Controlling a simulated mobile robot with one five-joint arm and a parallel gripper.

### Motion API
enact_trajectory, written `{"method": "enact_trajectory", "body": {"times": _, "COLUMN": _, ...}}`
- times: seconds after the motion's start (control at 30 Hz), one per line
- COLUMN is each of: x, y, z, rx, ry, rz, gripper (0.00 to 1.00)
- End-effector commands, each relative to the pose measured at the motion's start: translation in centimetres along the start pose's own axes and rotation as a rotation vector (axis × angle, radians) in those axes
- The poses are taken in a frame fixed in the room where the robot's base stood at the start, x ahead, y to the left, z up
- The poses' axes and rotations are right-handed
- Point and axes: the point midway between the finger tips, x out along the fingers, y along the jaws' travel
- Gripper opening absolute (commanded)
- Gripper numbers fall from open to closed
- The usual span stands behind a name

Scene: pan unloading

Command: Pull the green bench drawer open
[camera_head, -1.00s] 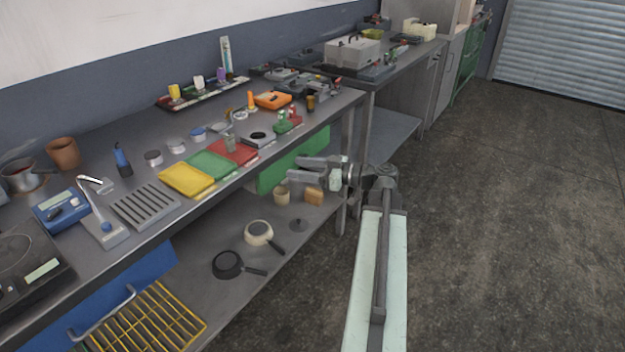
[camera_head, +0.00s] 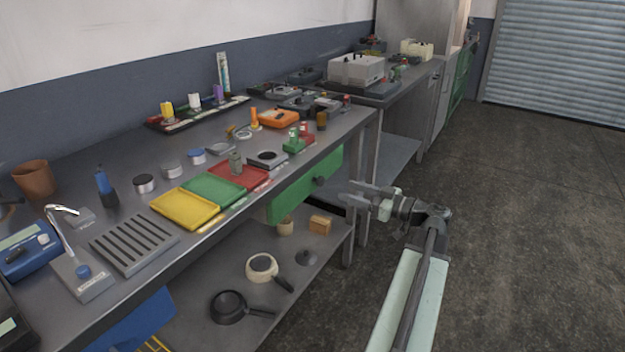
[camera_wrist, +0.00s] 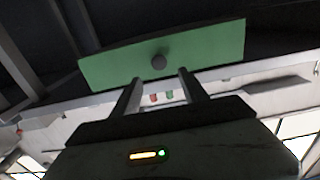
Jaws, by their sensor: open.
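The green bench drawer (camera_head: 292,192) sits under the front edge of the workbench (camera_head: 190,243), toward its far end. Its round dark knob (camera_head: 320,181) shows on the front panel. In the wrist view the green front (camera_wrist: 205,48) spans the upper middle, with the knob (camera_wrist: 158,62) near its centre. My gripper (camera_head: 347,192) is open and empty, out in front of the drawer and to the right of the knob. In the wrist view my gripper's fingers (camera_wrist: 160,78) point at the panel, with the knob between and just beyond their tips, apart from them.
A lower shelf holds a dark pan (camera_head: 228,306), a cream pan (camera_head: 262,268) and a wooden block (camera_head: 320,224). Yellow, green and red trays lie on the bench top, the yellow tray (camera_head: 185,208) nearest. Open floor (camera_head: 530,220) lies to the right.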

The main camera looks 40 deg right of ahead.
Motion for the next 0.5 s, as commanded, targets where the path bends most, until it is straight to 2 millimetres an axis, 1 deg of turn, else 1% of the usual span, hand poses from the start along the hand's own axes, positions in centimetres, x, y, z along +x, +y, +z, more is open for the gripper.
{"method": "enact_trajectory", "body": {"times": 0.17, "x": 0.0, "y": 0.0, "z": 0.0, "rx": 0.0, "ry": 0.0, "rz": 0.0, "gripper": 0.52}}
{"method": "enact_trajectory", "body": {"times": 0.27, "x": 0.8, "y": -0.1, "z": 0.0, "rx": 0.0, "ry": 0.0, "rz": -0.004, "gripper": 0.52}}
{"method": "enact_trajectory", "body": {"times": 0.37, "x": 2.5, "y": -0.1, "z": 0.0, "rx": 0.0, "ry": 0.0, "rz": -0.007, "gripper": 0.52}}
{"method": "enact_trajectory", "body": {"times": 0.5, "x": 5.3, "y": -0.1, "z": 0.0, "rx": 0.0, "ry": 0.0, "rz": -0.007, "gripper": 0.52}}
